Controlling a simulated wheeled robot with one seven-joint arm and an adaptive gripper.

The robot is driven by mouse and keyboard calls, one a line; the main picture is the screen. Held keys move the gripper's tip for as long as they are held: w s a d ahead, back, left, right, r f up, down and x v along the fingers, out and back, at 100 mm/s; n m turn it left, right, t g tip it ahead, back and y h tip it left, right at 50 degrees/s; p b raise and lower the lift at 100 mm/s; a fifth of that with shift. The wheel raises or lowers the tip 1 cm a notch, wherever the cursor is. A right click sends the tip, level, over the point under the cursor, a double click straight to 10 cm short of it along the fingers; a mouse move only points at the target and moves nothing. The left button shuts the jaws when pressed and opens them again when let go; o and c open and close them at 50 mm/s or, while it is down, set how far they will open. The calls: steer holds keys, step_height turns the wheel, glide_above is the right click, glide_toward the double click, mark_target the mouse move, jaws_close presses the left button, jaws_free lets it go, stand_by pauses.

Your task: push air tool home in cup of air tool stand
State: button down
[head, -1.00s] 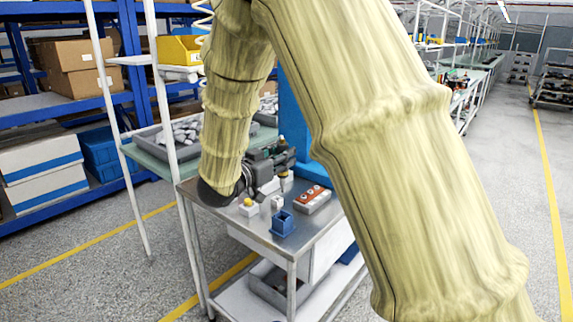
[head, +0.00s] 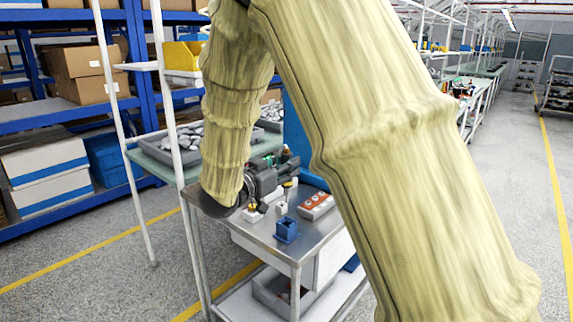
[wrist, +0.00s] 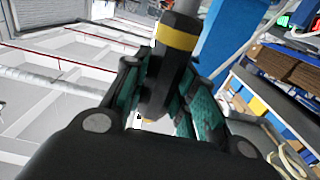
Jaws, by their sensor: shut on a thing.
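My gripper (head: 275,178) is over the metal bench in the head view, beyond the blue stand. In the wrist view its teal-padded fingers (wrist: 165,100) are shut on the air tool (wrist: 172,62), a dark cylinder with a yellow band. The tool shows only small beside the fingers in the head view (head: 288,184). The blue air tool stand (head: 286,229), a small block with an open cup, stands near the bench's front edge. The tool is apart from the cup, above and behind it in the picture. Its lower end is hard to make out.
The metal bench (head: 262,228) carries a grey box with orange buttons (head: 317,205), a small white block (head: 281,208) and a yellow-topped block (head: 252,211), partly hidden by my gripper. Grey bins of parts (head: 180,145) stand behind. My arm covers the bench's right side.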

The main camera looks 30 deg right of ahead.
mark_target(283, 185)
steer(key=shift+f+b, duration=0.95)
steer(key=shift+f, duration=1.7)
steer(key=shift+p, duration=0.9)
steer(key=shift+f+b, duration=1.1)
steer(key=shift+f, duration=1.9)
stand_by(0.4)
steer(key=c, duration=1.1)
jaws_free()
steer(key=shift+a, duration=0.15)
